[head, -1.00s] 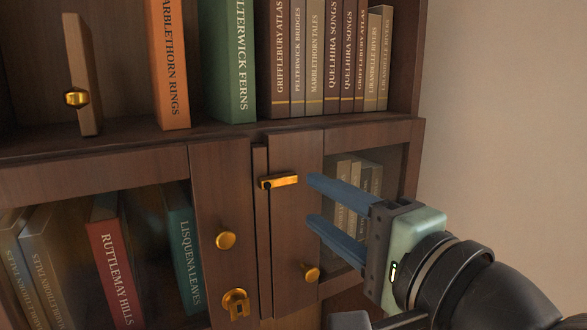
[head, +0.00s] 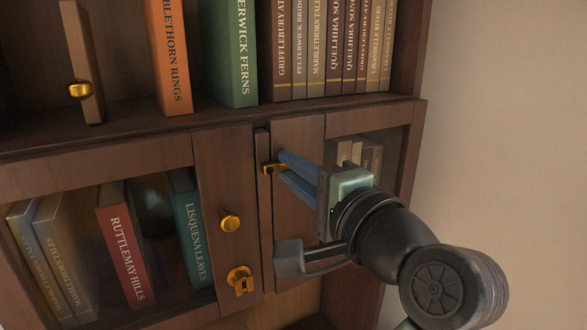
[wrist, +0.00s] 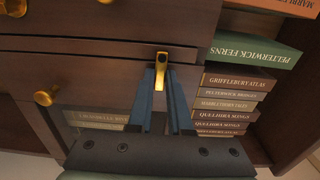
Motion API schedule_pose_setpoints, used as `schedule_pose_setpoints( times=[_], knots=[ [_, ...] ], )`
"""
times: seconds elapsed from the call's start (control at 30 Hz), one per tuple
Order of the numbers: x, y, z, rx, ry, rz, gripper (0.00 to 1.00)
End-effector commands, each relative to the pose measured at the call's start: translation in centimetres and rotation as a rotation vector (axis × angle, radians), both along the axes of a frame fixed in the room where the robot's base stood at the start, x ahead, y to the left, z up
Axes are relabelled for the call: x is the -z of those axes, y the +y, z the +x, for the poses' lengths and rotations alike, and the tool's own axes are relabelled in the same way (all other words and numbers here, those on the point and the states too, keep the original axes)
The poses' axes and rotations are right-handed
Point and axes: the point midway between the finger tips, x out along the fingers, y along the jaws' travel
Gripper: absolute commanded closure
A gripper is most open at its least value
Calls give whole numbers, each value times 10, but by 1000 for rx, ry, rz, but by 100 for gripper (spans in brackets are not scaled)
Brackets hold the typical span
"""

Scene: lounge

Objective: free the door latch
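The door latch is a small brass bar (head: 274,168) on the edge of the right cabinet door (head: 290,225). In the wrist view the latch (wrist: 162,71) lies between my blue fingertips, its length running along the fingers. My gripper (head: 282,164) has its fingers close together on either side of the latch and looks shut on it. In the wrist view my gripper (wrist: 162,80) shows little or no gap to the bar. The fingers hide part of the latch in the head view.
A brass knob (head: 230,221) and a brass lock plate (head: 241,280) are on the left door (head: 222,175). Books stand on the open shelf above, including a green book (head: 229,50), and behind the glass panes. A plain wall (head: 500,120) is at right.

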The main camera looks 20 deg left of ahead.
Motion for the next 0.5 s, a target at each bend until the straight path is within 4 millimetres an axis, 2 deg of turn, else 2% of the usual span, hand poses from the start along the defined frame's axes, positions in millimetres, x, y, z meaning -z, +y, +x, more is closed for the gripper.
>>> schedule_pose_setpoints(
  times=[0.07,0.5],
  knots=[
    [0,0,0,0,1,-1,100],
    [0,-1,0,1,-17,-14,100]
  ],
)
